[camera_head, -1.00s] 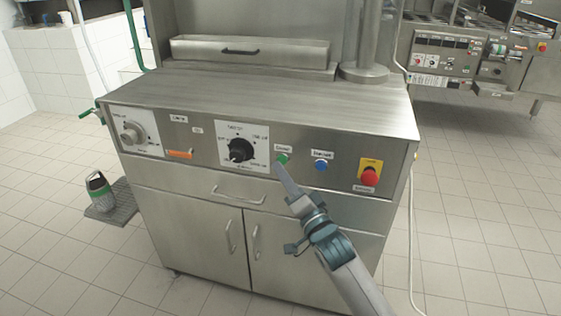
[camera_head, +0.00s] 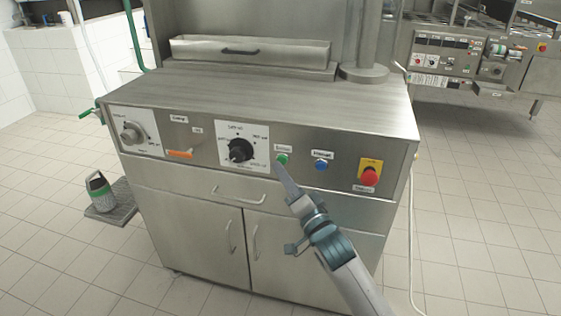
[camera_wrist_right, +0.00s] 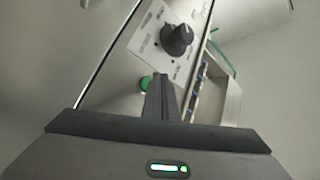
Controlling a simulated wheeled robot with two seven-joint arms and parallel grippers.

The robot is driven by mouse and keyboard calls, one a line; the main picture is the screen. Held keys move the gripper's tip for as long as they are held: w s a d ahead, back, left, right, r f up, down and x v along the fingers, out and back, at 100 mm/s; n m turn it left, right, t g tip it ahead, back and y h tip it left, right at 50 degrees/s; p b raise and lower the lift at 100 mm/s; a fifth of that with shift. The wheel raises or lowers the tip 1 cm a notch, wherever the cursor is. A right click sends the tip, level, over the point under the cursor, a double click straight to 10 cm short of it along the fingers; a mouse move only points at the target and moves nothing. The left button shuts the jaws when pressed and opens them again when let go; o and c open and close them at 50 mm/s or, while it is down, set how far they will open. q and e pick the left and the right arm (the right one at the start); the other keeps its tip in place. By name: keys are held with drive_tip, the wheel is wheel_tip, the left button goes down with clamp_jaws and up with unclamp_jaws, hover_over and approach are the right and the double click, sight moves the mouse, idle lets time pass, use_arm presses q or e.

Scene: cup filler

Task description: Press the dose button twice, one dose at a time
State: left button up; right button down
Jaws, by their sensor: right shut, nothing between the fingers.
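The green button (camera_head: 282,159) sits on the steel machine's front panel, right of the black dial (camera_head: 240,150). The blue button (camera_head: 321,165) is to its right. The small labels above both are too blurred to read, so I cannot tell by text which is the dose button. My right gripper (camera_head: 278,167) is shut and empty, its tip just below and left of the green button. In the right wrist view the closed fingers (camera_wrist_right: 162,80) are beside the green button (camera_wrist_right: 146,83) and partly cover it. I cannot tell whether they touch it. My left gripper is not in view.
A red stop button (camera_head: 369,176) on a yellow plate is at the panel's right. A grey knob (camera_head: 132,133) and an orange indicator (camera_head: 179,154) are at the left. A drawer handle (camera_head: 238,196) sticks out below the panel. The tiled floor right of the machine is mostly clear.

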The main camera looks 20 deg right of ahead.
drive_tip(key=shift+w+d, duration=0.15)
drive_tip(key=shift+w, duration=0.05)
idle(0.4)
drive_tip(key=shift+w+d+p, duration=0.15)
drive_tip(key=shift+w+p, duration=0.05)
drive_tip(key=shift+p, duration=0.1)
drive_tip(key=shift+w+d, duration=0.15)
drive_tip(key=shift+w, duration=0.05)
idle(0.8)
drive_tip(key=shift+s, duration=0.1)
drive_tip(key=shift+s+a+p, duration=0.4)
drive_tip(key=shift+s+p, duration=0.1)
drive_tip(key=shift+p, duration=0.1)
drive_tip(key=shift+a, duration=0.1)
drive_tip(key=s+a+p, duration=0.2)
drive_tip(key=s, duration=0.1)
drive_tip(key=s+a+p, duration=0.1)
drive_tip(key=s, duration=0.1)
drive_tip(key=shift+a, duration=0.1)
idle(0.4)
